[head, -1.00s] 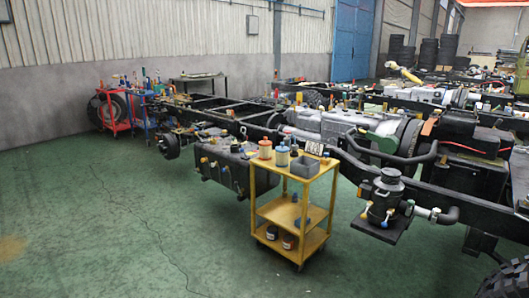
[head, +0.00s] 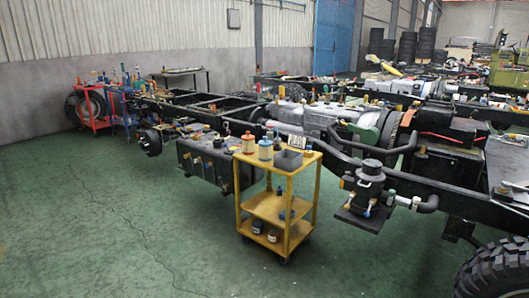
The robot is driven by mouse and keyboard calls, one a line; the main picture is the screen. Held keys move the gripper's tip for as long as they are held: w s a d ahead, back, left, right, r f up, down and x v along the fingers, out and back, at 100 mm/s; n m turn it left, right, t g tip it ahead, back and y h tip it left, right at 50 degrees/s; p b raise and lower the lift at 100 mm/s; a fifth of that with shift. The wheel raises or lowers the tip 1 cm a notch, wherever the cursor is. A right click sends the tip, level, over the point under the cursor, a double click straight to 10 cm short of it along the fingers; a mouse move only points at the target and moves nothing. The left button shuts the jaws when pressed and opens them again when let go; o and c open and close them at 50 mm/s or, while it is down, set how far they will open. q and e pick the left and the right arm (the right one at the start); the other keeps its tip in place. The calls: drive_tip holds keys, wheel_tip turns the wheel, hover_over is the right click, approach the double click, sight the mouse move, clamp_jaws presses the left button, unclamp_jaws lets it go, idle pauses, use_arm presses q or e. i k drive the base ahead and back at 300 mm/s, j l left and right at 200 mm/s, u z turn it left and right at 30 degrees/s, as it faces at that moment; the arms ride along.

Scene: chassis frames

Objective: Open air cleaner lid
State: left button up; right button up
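The air cleaner (head: 366,186) is a dark upright canister with a round cap, the lid (head: 370,168), on top. It sits on a black plate (head: 362,215) at the side of the chassis frame, right of the yellow cart. Small coloured fittings and a pipe (head: 425,203) stand out at its right side. The lid looks seated on the canister, but its fastenings are too small to tell. Neither of my grippers shows in the head view.
A large tire (head: 497,270) is at lower right. The long black chassis frame (head: 460,196) runs behind. Green floor (head: 110,220) is free in front and at left.

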sight(370, 174)
drive_tip(key=i+l, duration=0.35)
drive_tip(key=i+l+u, duration=0.15)
drive_tip(key=i+l, duration=0.6)
drive_tip(key=l, duration=0.15)
drive_tip(key=i+l+u, duration=0.1)
drive_tip(key=i+l, duration=0.55)
drive_tip(key=l, duration=0.3)
drive_tip(key=i+l+u, duration=0.15)
drive_tip(key=i+l, duration=0.2)
drive_tip(key=l, duration=0.1)
